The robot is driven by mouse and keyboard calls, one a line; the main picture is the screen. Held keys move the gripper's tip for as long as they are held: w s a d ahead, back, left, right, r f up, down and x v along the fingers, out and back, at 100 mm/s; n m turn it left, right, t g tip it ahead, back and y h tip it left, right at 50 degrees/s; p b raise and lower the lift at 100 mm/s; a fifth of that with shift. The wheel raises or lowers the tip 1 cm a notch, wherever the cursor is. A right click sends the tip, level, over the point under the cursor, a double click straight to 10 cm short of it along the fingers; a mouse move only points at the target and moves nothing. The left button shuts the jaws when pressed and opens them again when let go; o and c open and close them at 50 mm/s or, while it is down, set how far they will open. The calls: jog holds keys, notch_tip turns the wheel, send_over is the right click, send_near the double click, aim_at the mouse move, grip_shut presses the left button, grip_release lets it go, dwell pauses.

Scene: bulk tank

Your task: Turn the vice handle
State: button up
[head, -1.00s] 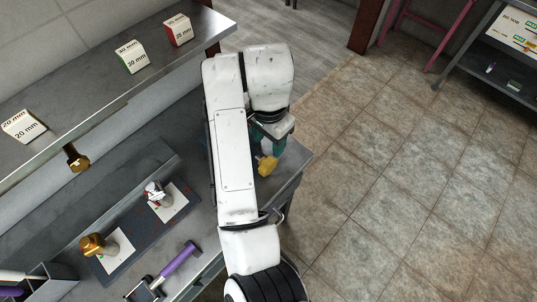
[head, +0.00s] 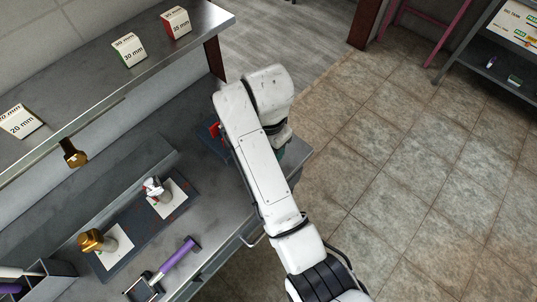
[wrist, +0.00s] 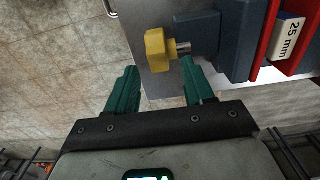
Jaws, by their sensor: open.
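The vice handle, a yellow knob (wrist: 157,50) on a short metal shaft, shows in the wrist view at the upper middle. The shaft runs right into the blue-grey vice body (wrist: 238,42). My gripper (wrist: 160,84) is open, with its two green fingers apart. The knob is just beyond the gap between the fingertips, with nothing held. The right fingertip is close to the shaft and vice body; I cannot tell if it touches. In the head view my arm hides the knob and most of the gripper; part of the vice's red jaw (head: 214,129) shows left of the arm.
A block labelled 25 mm (wrist: 288,37) is at the vice's red jaw. The workbench (head: 199,193) carries a purple-handled tool (head: 178,258) and a dark mat (head: 143,221) with two fittings. A shelf (head: 75,65) with labelled boxes is above.

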jog(key=shift+f, duration=2.3)
jog(key=c, duration=1)
jog(key=shift+o, duration=0.2)
jog(key=shift+s+t, duration=0.1)
jog(key=shift+t, duration=0.2)
jog(key=shift+s+a+f+t+h, duration=0.1)
jog(key=shift+t+h, duration=0.45)
jog(key=shift+s+a+t+h, duration=0.1)
jog(key=shift+t+h, duration=0.45)
jog(key=t+b, duration=0.1)
jog(key=t+h+b, duration=0.1)
jog(key=h+b, duration=0.1)
jog(key=shift+s+a+f+t+b, duration=0.2)
jog(key=shift+a+f+t+b, duration=0.05)
jog(key=shift+t+b, duration=0.15)
jog(key=t+h+b, duration=0.1)
jog(key=b, duration=0.1)
jog(key=t+h+b, duration=0.1)
jog(key=b, duration=0.1)
jog(key=t+b, duration=0.1)
jog(key=b, duration=0.1)
jog(key=shift+s+a+f+h, duration=0.15)
jog(key=shift+s+f+h, duration=0.1)
jog(key=shift+h, duration=0.15)
jog(key=t+h+b, duration=0.1)
jog(key=t+b, duration=0.1)
jog(key=b, duration=0.3)
jog(key=shift+s+r+h, duration=0.1)
jog(key=shift+r+h, duration=0.05)
jog(key=shift+h, duration=0.15)
